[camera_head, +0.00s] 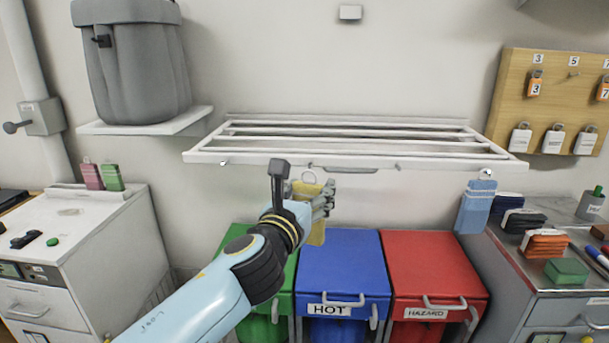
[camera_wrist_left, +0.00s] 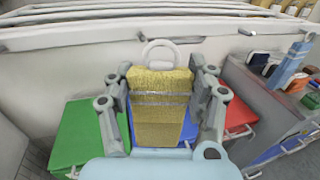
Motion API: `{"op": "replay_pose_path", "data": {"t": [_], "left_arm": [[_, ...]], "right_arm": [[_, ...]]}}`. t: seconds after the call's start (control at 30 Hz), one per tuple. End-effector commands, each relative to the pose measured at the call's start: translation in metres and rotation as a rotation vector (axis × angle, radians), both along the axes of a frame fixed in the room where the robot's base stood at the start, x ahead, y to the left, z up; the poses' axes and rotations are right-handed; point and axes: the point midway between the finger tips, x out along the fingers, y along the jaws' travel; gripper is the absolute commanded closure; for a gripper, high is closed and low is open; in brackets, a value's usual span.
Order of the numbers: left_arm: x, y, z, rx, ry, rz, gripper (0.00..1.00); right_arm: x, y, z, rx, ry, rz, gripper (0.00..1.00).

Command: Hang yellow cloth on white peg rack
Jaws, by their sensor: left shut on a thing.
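The yellow cloth (camera_head: 317,232) has a pale loop at its top and hangs upright in my left gripper (camera_head: 311,200). In the left wrist view the cloth (camera_wrist_left: 158,120) sits between the two fingers of the gripper (camera_wrist_left: 162,88), which are shut on it. The white peg rack (camera_head: 430,156) is on the wall just above, with small pegs along its front rail. The loop is just below a middle peg; I cannot tell whether they touch. The rack's rail also shows in the left wrist view (camera_wrist_left: 85,36). My right gripper is not in view.
A blue cloth (camera_head: 475,207) hangs at the rack's right end. Green, blue (camera_head: 343,268) and red (camera_head: 432,265) bins stand below. A white cabinet (camera_head: 120,225) is at left and a grey counter with folded cloths (camera_head: 545,244) at right.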

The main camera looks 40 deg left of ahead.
Motion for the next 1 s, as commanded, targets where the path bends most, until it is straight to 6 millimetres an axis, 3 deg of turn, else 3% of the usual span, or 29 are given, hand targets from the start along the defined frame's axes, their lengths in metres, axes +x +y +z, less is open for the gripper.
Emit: {"op": "replay_pose_path", "data": {"t": [0.4, 1.0], "left_arm": [[-0.003, -0.004, -0.006, 0.0, -0.001, 0.003, 0.7], [0.03, 0.017, -0.01, 0.0, -0.001, 0.004, 0.7]], "right_arm": [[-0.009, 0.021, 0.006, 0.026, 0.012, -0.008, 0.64], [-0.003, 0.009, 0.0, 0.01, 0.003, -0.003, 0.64]]}}
